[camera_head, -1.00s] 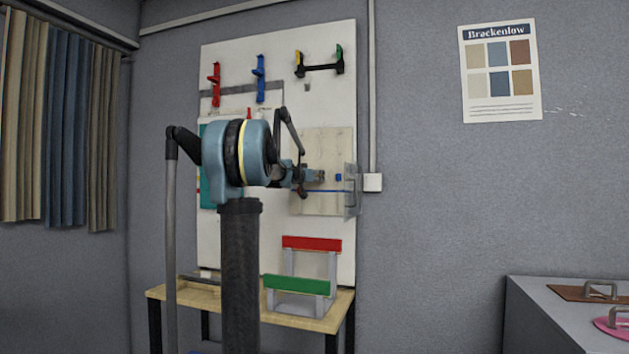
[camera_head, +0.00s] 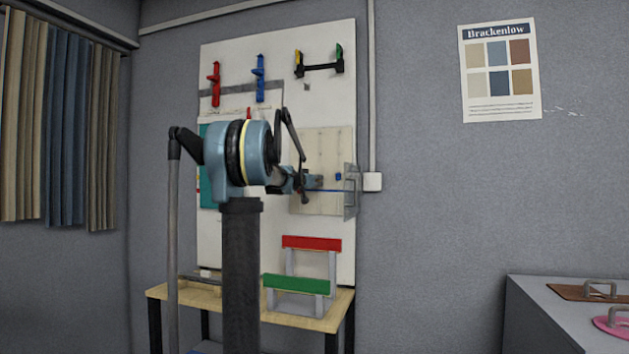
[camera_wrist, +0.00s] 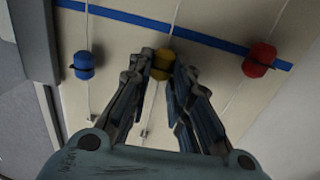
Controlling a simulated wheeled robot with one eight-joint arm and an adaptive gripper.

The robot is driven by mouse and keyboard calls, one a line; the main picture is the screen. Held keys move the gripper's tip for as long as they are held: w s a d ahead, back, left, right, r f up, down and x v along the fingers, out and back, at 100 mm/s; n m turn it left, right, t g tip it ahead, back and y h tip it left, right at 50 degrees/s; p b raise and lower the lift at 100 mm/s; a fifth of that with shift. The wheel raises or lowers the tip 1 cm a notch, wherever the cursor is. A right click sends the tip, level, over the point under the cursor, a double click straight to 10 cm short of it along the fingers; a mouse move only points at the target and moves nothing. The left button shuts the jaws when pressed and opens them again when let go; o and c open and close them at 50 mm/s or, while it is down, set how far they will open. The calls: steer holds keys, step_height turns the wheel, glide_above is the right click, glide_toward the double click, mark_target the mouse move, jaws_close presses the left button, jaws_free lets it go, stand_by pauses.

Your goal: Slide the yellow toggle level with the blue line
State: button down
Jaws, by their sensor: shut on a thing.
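The yellow toggle (camera_wrist: 162,58) sits on its slot in a pale panel (camera_head: 335,140). My gripper (camera_wrist: 160,72) is shut on it, one finger on each side. In the wrist view the blue line (camera_wrist: 205,39) crosses the panel just beyond the toggle, with a small gap between them. The yellow toggle is on the same side of the line as the blue toggle (camera_wrist: 84,66) and nearer to the line than that one. In the head view my gripper (camera_head: 314,182) hides the yellow toggle, slightly above the blue line (camera_head: 325,190).
A red toggle (camera_wrist: 260,59) overlaps the blue line on a neighbouring slot. A clear plate (camera_head: 351,190) stands out at the panel's right edge, close to the gripper. Below is a wooden table (camera_head: 318,322) with a red and green stepped stand (camera_head: 298,285).

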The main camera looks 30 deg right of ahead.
mark_target(320, 188)
steer(key=shift+w+a+f, duration=0.1)
steer(key=shift+a+f, duration=0.05)
steer(key=shift+f, duration=1.55)
steer(key=c, duration=1.4)
jaws_free()
steer(key=shift+c, duration=0.2)
steer(key=v, duration=1.2)
steer(key=shift+f, duration=0.1)
